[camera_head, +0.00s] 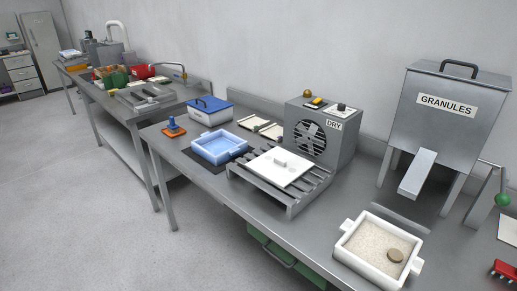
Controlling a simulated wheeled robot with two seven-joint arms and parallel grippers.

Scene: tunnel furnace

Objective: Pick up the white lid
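The white lid (281,166) is a flat square plate with a small raised handle (280,162) at its middle. It lies on a grey slatted metal rack (292,205) on the workbench, in front of the grey DRY fan box. Neither of my grippers shows in the head view.
A white granule-filled tray (377,249) and GRANULES hopper (448,105) are at right. A green drawer (285,255) is below the bench.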

